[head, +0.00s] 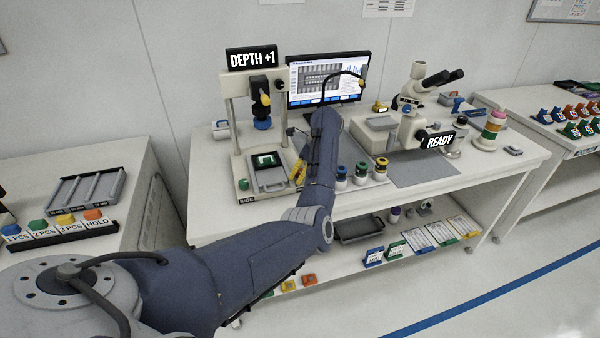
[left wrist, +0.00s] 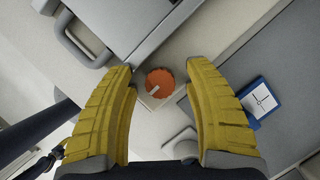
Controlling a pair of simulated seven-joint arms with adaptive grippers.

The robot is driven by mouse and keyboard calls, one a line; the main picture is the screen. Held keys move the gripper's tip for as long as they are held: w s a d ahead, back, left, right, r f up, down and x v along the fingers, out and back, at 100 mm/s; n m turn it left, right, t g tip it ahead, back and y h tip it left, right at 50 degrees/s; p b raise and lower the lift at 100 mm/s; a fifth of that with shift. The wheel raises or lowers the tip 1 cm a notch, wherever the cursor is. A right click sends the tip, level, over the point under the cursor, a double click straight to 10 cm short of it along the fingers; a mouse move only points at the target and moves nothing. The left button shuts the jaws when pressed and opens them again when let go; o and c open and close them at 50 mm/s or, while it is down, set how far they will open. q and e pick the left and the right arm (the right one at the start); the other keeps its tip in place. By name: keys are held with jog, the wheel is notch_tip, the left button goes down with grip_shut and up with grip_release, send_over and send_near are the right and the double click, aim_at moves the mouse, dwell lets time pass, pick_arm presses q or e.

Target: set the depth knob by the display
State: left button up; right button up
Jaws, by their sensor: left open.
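The display (head: 252,58) on top of the press reads "DEPTH +1". An orange-red round knob (left wrist: 160,83) with a pale pointer shows in the left wrist view on a light surface; I take it for the depth knob. In the head view my arm hides that spot. My left gripper (head: 298,173) shows as a bit of yellow finger beside the press base, mostly behind my arm. In the left wrist view its two yellow fingers (left wrist: 163,85) stand open, one on each side of the knob. Whether they touch it I cannot tell. My right gripper is not in view.
The press (head: 228,110) has a green piece (head: 268,160) on its stage. A monitor (head: 350,70) stands behind my arm. Several jars (head: 341,178) stand to the right of it, then a microscope (head: 412,95) with a "READY" sign (head: 440,141). A grey mat (head: 425,172) is bare.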

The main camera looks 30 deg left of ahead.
pick_arm(q)
jog(key=shift+o, duration=0.2)
grip_shut()
dwell(0.3)
